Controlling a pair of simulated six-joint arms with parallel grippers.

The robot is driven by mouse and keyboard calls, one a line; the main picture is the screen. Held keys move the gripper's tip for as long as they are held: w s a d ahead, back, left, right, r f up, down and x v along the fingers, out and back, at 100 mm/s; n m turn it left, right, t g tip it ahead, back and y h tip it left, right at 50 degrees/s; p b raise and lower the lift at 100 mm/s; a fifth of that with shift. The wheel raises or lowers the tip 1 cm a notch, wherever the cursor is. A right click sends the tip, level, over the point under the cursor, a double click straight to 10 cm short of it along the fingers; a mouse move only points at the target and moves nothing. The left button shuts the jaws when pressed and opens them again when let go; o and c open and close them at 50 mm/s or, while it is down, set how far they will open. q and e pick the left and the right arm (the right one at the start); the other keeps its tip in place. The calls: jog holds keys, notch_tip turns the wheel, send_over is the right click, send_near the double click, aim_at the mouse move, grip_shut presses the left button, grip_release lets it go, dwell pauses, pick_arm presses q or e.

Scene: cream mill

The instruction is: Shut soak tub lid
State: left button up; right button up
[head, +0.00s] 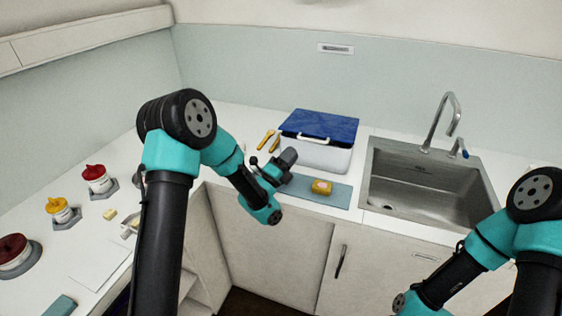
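The soak tub (318,157) is a white box on the counter, left of the sink. Its blue lid (322,124) lies over the top, with a white handle (313,138) along the front edge. A dark line shows under the lid's front edge; I cannot tell whether the lid is fully down. My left gripper (275,163) is in front of the tub's left front corner, near the blue-grey mat. It looks apart from the lid and handle. Its fingers are too small to read. My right arm comes in at the lower right; its gripper is out of frame.
Orange-handled tools (266,139) lie left of the tub. The sink (425,180) with its faucet (443,120) is at right. Several lidded jars, including a red-topped one (97,180), stand on the left counter.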

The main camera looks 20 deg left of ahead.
pick_arm(q)
jog(key=s+a, duration=0.2)
jog(key=s, duration=0.1)
jog(key=shift+s, duration=0.3)
jog(key=shift+c, duration=0.5)
